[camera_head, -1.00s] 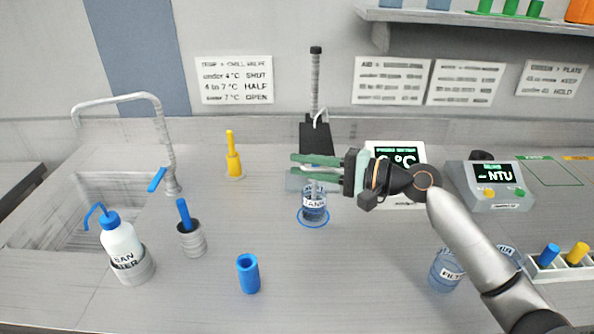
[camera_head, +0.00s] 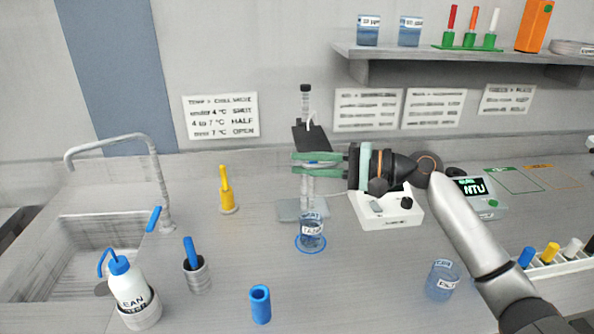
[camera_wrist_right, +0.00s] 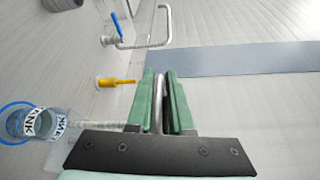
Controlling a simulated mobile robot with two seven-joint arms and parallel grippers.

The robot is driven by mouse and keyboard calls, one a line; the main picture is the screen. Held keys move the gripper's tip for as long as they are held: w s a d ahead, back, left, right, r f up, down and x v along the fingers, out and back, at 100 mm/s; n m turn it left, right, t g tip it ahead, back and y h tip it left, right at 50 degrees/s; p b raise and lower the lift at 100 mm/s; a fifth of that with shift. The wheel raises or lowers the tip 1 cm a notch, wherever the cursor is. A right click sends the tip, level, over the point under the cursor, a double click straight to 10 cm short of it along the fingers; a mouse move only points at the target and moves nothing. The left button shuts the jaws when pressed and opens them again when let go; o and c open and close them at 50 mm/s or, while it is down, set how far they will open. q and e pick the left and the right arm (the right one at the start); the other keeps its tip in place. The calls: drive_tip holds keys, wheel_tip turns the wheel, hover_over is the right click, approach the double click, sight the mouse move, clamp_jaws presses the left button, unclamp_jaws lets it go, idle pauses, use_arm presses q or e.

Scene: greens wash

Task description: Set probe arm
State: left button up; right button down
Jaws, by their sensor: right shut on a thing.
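The probe stand has an upright post (camera_head: 305,103) with a black knob on top and a pale base (camera_head: 289,211). Its black arm block (camera_head: 311,140) sits high on the post. My right gripper (camera_head: 300,163), with green fingers, is shut just below and in front of the block. In the right wrist view a grey rod (camera_wrist_right: 160,95) lies between the fingers (camera_wrist_right: 163,80). The beaker labelled TANK (camera_head: 311,235) stands on a blue ring below the gripper; it also shows in the right wrist view (camera_wrist_right: 45,124). I cannot make out the probe tip. My left gripper is out of view.
A filter beaker (camera_head: 441,281) stands near my forearm. A yellow-handled tool (camera_head: 227,192), wash bottle (camera_head: 127,285), blue tube (camera_head: 260,304) and sink are left.

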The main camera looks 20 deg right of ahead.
drive_tip(key=shift+r, duration=0.2)
drive_tip(key=c, duration=0.9)
unclamp_jaws()
drive_tip(key=shift+f, duration=0.1)
drive_tip(key=shift+b+v, duration=1.75)
drive_tip(key=shift+v, duration=4.6)
